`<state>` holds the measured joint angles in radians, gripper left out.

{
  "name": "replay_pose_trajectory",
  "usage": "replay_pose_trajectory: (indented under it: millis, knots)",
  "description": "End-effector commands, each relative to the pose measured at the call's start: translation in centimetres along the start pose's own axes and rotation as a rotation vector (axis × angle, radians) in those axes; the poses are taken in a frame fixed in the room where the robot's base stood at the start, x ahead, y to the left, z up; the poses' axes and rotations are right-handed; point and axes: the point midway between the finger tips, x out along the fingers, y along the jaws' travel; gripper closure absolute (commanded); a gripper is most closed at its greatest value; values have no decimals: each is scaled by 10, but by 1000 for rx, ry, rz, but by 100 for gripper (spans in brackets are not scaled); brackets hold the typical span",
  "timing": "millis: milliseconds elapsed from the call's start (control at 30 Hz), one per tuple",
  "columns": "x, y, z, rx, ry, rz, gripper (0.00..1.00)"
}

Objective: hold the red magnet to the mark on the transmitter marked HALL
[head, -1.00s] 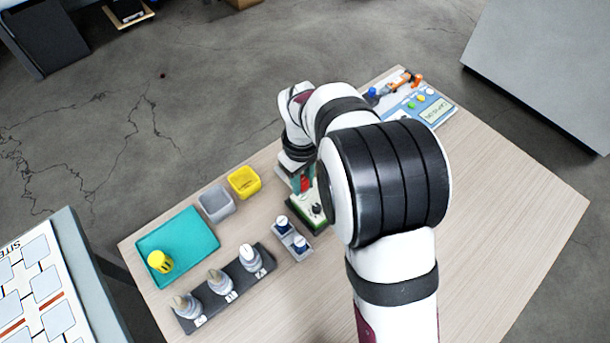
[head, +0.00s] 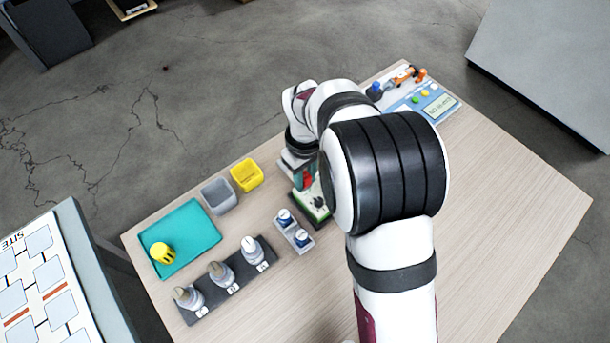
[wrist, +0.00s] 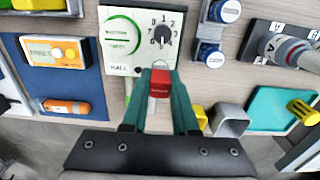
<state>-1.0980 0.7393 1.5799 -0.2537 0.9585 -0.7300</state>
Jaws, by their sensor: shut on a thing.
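My gripper (wrist: 161,74), with green fingers, is shut on the red magnet (wrist: 160,87) in the wrist view. The transmitter (wrist: 117,56) has a white face with a numbered dial, a green ring and a HALL label. In the head view my gripper (head: 303,174) is over the far end of the transmitter (head: 318,208), partly hidden by my arm. The mark itself is not clearly visible.
A grey bin (head: 218,195) and a yellow bin (head: 246,175) stand left of the transmitter. A small holder with blue-capped parts (head: 302,238), a dark rack (head: 196,313) and a teal tray (head: 203,228) are nearby. A blue panel with a display (head: 428,104) lies beyond. The table's right side is clear.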

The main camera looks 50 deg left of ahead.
Motion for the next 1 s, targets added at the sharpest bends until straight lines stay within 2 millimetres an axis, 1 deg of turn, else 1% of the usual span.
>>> replay_pose_trajectory:
  millis: [300, 600, 1000]
  knots:
    - [1, 0, 0, 0, 0, 0, 100]
    - [9, 0, 0, 0, 0, 0, 100]
    - [10, 0, 0, 0, 0, 0, 100]
